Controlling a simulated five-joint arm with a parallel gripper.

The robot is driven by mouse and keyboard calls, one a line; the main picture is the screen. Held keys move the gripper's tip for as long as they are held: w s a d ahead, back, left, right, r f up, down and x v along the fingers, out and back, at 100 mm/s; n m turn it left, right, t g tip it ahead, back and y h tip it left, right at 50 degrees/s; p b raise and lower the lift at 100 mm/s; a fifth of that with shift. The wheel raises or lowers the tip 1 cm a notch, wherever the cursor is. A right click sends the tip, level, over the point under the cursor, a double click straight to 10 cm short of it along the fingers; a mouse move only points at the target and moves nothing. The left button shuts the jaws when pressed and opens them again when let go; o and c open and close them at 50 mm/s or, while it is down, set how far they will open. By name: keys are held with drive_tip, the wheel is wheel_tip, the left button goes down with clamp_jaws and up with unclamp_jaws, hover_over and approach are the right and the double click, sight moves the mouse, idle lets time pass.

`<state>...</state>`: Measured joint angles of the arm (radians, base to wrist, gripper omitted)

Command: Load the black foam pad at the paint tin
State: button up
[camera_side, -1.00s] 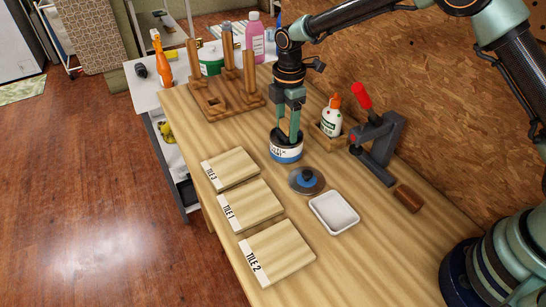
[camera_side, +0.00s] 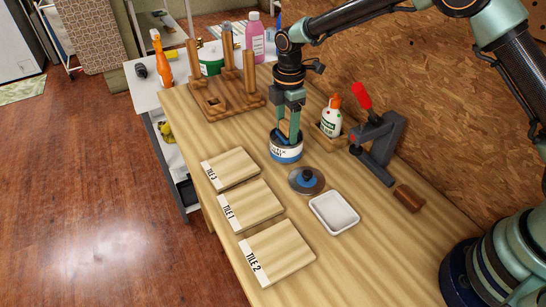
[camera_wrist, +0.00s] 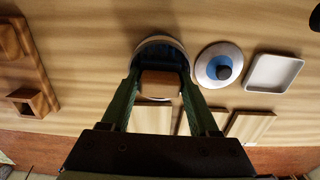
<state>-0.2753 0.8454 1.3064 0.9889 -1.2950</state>
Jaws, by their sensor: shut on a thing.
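The paint tin (camera_side: 286,150) is open, with a blue and white label. It stands upright on the bench, and its rim (camera_wrist: 160,40) shows in the wrist view. My gripper (camera_side: 287,134) points down at the tin's mouth. In the wrist view my gripper (camera_wrist: 160,86) is shut on a brown wooden block (camera_wrist: 161,77), which looks like the pad's handle. The black foam pad cannot be made out; its underside and the tin's inside are hidden, so I cannot tell whether it touches paint. The tin's lid (camera_side: 306,180), blue inside with a dark knob, lies beside it.
Three tiles, TILE 3 (camera_side: 231,168), TILE 1 (camera_side: 251,205) and TILE 2 (camera_side: 278,251), lie along the bench's left edge. A white tray (camera_side: 334,212) is near the lid. A glue bottle (camera_side: 331,120), a clamp (camera_side: 378,145) and a wooden rack (camera_side: 215,97) stand around the tin.

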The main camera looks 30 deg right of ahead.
sight(287, 123)
drive_tip(key=shift+f, duration=0.1)
drive_tip(key=shift+r, duration=3.55)
